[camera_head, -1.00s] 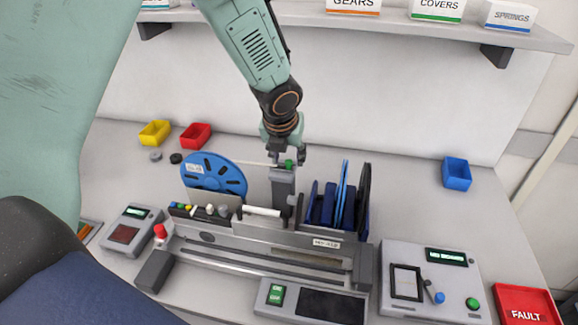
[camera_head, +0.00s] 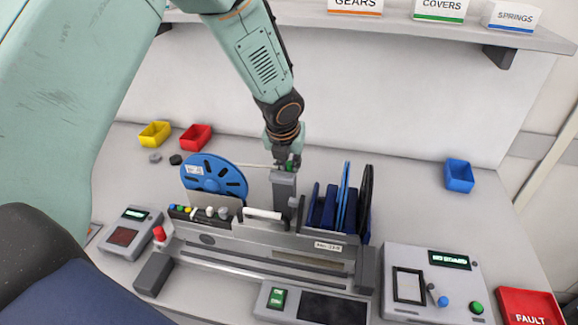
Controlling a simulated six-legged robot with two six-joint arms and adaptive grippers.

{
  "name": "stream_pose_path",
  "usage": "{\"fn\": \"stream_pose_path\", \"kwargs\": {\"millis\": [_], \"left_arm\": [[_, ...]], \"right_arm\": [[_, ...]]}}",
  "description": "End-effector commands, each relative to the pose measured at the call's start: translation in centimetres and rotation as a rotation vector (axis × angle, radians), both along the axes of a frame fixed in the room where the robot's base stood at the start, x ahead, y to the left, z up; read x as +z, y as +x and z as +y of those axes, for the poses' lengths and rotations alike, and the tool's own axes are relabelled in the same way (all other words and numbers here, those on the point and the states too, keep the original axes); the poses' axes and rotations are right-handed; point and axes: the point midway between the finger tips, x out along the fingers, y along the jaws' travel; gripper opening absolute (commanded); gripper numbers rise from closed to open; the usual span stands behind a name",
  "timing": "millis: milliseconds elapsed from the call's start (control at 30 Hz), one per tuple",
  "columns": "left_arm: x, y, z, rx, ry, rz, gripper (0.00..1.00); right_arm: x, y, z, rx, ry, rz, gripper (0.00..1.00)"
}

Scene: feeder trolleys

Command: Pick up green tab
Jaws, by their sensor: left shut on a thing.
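The green tab (camera_head: 290,166) is a small green piece at the top of the grey post (camera_head: 284,186) of the feeder trolley. My left gripper (camera_head: 287,164) comes down from above and is shut on the tab, right over the post. The fingers hide much of the tab, and I cannot tell whether it is clear of the post. My right gripper is not in view.
A blue reel (camera_head: 214,178) stands left of the post, and blue and black reels in a rack (camera_head: 343,205) stand to its right. A grey device (camera_head: 432,285) and a red fault bin (camera_head: 528,306) lie at the right. A shelf (camera_head: 400,28) overhangs the back.

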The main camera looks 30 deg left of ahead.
Motion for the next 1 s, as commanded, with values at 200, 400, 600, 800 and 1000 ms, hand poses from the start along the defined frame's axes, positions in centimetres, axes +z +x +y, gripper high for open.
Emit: {"fn": "stream_pose_path", "kwargs": {"millis": [200,400,600,800,1000], "left_arm": [[0.0,0.0,0.0,0.000,0.000,0.000,0.03],[1.3,0.0,0.0,0.000,0.001,-0.002,0.03],[5.4,0.1,0.0,0.001,0.000,-0.004,0.03],[8.7,0.1,0.0,0.001,-0.001,-0.003,0.03],[10.0,0.0,0.0,-0.001,0.000,-0.001,0.03]], "right_arm": [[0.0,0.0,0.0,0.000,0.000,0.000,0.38],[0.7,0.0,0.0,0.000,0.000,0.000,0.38],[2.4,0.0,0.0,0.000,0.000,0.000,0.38],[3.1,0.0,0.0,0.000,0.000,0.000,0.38],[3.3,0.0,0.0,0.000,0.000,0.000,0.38]]}}
